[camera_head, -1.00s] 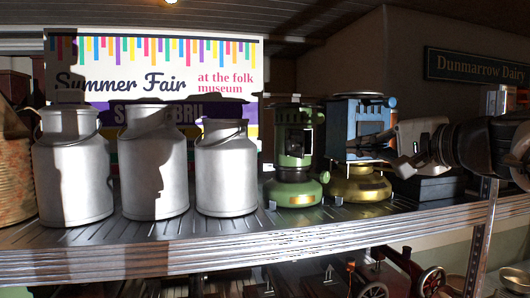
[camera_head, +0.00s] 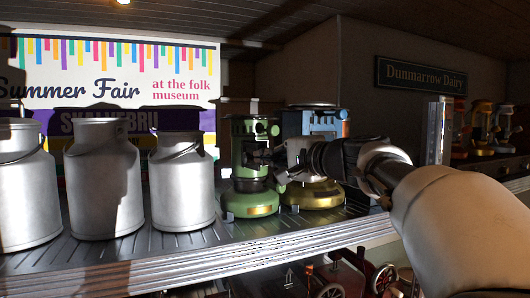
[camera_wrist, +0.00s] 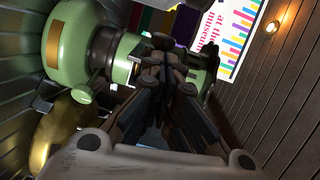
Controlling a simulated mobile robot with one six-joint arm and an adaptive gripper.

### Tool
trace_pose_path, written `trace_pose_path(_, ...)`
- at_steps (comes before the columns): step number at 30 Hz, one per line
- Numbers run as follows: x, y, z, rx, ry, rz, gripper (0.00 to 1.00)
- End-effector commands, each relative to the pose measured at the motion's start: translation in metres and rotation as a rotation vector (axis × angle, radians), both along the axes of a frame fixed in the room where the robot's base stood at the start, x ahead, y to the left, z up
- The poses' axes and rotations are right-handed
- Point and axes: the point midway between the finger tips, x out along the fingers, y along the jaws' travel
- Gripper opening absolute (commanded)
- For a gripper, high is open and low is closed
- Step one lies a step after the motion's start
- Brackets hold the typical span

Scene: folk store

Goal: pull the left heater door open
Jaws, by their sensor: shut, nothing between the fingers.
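The left heater is green (camera_head: 246,205) with a brass-coloured plate on its round base, and it stands upright on the shelf. Its dark door (camera_head: 257,152) is on the front of the body; I cannot tell whether it is ajar. The heater lies sideways in the wrist view (camera_wrist: 122,66). My gripper (camera_head: 277,178) is at the front right of the green heater, with its fingers close to the door side. In the wrist view the dark fingers (camera_wrist: 163,72) come together at the heater's front and overlap the door area. They hold nothing; contact is unclear.
A blue heater (camera_head: 329,124) with a brass base (camera_head: 312,195) stands close on the right, partly behind my gripper. Several milk cans (camera_head: 105,185) stand to the left. A metal shelf edge (camera_head: 200,263) runs along the front. A Summer Fair banner (camera_head: 120,70) is behind.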

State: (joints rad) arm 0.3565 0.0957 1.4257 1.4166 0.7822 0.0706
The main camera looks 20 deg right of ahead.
Motion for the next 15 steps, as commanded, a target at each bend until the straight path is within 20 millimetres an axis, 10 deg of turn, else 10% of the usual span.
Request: trace_pose_path(15, -0.0018, 0.0116, -0.0027, -0.002, -0.003, 0.002, 0.00)
